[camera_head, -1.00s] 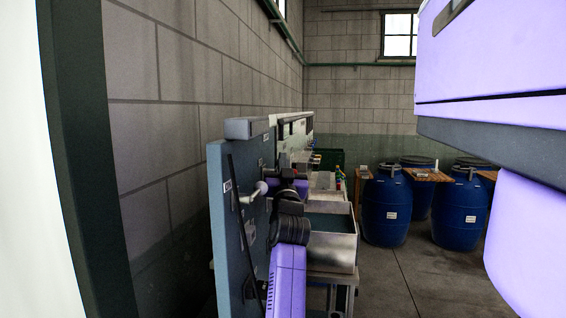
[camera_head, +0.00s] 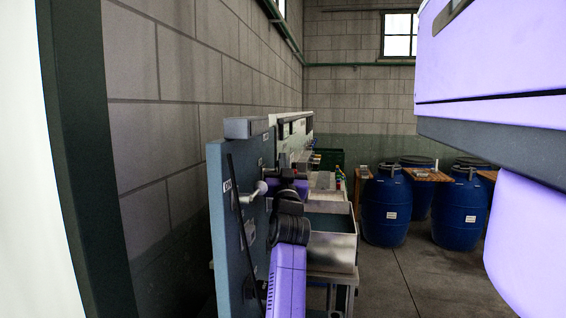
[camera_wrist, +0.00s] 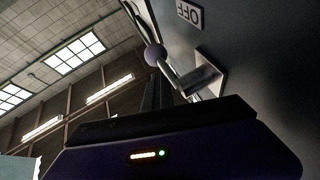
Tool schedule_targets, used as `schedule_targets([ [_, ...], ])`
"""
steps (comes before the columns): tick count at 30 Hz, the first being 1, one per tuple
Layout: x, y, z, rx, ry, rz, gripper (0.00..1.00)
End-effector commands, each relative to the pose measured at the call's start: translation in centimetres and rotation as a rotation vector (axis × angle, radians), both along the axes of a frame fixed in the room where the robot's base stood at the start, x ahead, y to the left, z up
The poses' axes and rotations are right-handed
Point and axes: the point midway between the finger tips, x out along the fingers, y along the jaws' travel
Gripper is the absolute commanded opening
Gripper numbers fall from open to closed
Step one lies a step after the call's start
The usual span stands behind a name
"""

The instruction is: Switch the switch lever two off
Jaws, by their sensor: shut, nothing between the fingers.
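A switch lever with a pale round knob (camera_wrist: 154,54) shows in the wrist view, on a square plate (camera_wrist: 208,73) fixed to the panel. An "OFF" label (camera_wrist: 189,13) sits beyond the lever on the same panel. My gripper (camera_wrist: 157,90) is shut and empty, with its fingers close to the knob; I cannot tell whether they touch it. In the head view a lever with a light knob (camera_head: 261,187) stands out from the blue-grey panel (camera_head: 220,230). My arm hides the gripper and part of the panel there.
A metal bin (camera_head: 335,247) stands right of the panel. Several blue barrels (camera_head: 387,212) stand further right by the back wall, with wooden boards (camera_head: 427,175) beside them. The block wall (camera_head: 175,120) is close on the left. The floor (camera_head: 410,285) at front right is clear.

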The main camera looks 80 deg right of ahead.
Motion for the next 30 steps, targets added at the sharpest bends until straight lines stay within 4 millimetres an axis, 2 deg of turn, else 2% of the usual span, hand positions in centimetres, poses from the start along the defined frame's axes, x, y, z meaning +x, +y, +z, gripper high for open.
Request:
schedule_targets([
  [4, 0.0, 1.2, -1.2, 0.005, 0.005, 0.007, 0.0],
  [15, -1.8, 5.9, -3.5, 0.001, 0.002, 0.004, 0.0],
  [20, -2.2, 6.5, -3.7, 0.0, 0.001, 0.002, 0.0],
  [30, -2.2, 6.5, -3.6, 0.0, 0.0, 0.0, 0.0],
])
